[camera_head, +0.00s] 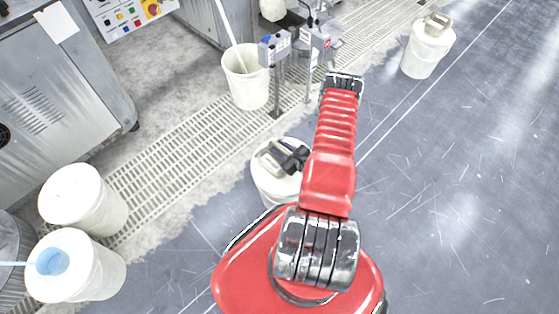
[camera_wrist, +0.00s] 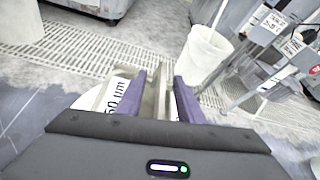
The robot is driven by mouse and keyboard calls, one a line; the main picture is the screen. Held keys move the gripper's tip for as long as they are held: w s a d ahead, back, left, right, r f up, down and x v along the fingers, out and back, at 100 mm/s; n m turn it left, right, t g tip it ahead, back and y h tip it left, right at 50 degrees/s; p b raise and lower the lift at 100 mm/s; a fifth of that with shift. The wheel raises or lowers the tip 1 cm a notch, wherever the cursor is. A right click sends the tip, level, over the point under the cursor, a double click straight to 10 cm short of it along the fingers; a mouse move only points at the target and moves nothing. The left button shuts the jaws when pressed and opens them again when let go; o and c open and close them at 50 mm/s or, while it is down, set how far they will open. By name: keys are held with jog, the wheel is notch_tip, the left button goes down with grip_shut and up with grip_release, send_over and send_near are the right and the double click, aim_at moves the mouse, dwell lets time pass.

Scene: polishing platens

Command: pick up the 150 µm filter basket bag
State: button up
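A white bucket (camera_head: 273,187) stands on the floor in the middle of the head view, with a beige filter basket bag (camera_head: 268,160) on top. My gripper (camera_head: 293,157) is down at the right part of this bag. In the wrist view, a label reading "50 µm" shows on the bag's white part (camera_wrist: 94,98), left of my fingers; its start is cut off or hidden. My gripper's two purple fingers (camera_wrist: 160,92) are apart, with a beige upright part of the bag between them. I cannot tell whether either finger touches it. My gripper's body hides the bag's lower part.
Another bucket (camera_head: 420,55) with a beige item (camera_head: 437,24) on top stands at the upper right. An open bucket (camera_head: 246,88) with a stick stands beside grey posts. Two more buckets (camera_head: 83,203) (camera_head: 90,272) are at the left. Open floor (camera_head: 460,190) lies at the right.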

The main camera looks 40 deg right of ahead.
jog(key=shift+c, duration=0.4)
grip_shut()
dwell(0.4)
dwell(1.0)
